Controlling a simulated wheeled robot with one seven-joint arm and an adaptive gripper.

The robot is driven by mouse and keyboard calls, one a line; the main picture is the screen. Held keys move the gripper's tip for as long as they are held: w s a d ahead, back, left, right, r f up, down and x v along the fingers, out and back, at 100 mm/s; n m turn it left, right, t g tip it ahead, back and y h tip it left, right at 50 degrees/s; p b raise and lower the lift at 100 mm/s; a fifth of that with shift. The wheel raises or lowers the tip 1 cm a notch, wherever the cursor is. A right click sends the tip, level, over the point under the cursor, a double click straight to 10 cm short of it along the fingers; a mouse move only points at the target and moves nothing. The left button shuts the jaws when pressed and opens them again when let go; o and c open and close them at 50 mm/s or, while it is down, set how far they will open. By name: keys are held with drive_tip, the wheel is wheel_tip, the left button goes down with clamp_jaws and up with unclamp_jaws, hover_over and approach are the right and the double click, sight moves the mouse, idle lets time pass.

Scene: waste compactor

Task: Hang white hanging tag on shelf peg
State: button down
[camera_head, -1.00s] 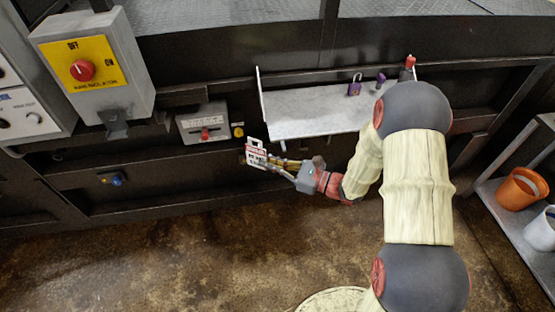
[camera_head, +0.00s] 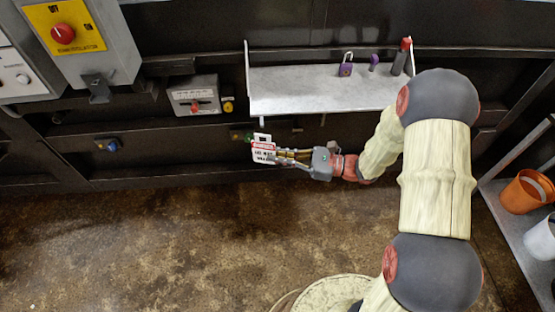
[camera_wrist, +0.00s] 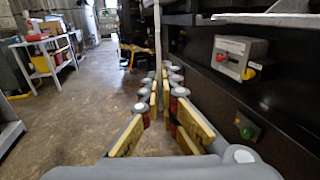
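The white hanging tag (camera_head: 262,148), with a red band and dark print, is upright at the tip of my gripper (camera_head: 280,156). My gripper is shut on its side. In the wrist view the tag (camera_wrist: 158,42) is edge-on, a thin pale strip between the fingertips (camera_wrist: 158,85). The grey shelf (camera_head: 300,100) is above the tag on the dark machine wall. A small grey stub (camera_head: 262,122), perhaps a peg, shows under its front left edge, just above the tag. Another (camera_head: 323,119) is farther right. I cannot tell whether tag and stub touch; they look apart.
A purple padlock (camera_head: 346,69), a small purple item (camera_head: 374,62) and a red-topped item (camera_head: 401,58) stand on the shelf. Left are a grey box with a red switch (camera_head: 195,97) and the yellow isolator panel (camera_head: 63,28). Buckets (camera_head: 523,192) stand right. The floor is clear.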

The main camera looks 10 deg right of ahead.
drive_tip(key=w+f+b, duration=0.1)
drive_tip(key=w+b, duration=0.1)
drive_tip(key=w, duration=0.5)
drive_tip(key=shift+w, duration=0.15)
idle(0.7)
drive_tip(key=shift+d+f, duration=0.1)
drive_tip(key=shift+f, duration=0.05)
idle(0.6)
drive_tip(key=c, duration=2)
unclamp_jaws()
drive_tip(key=shift+o, duration=0.2)
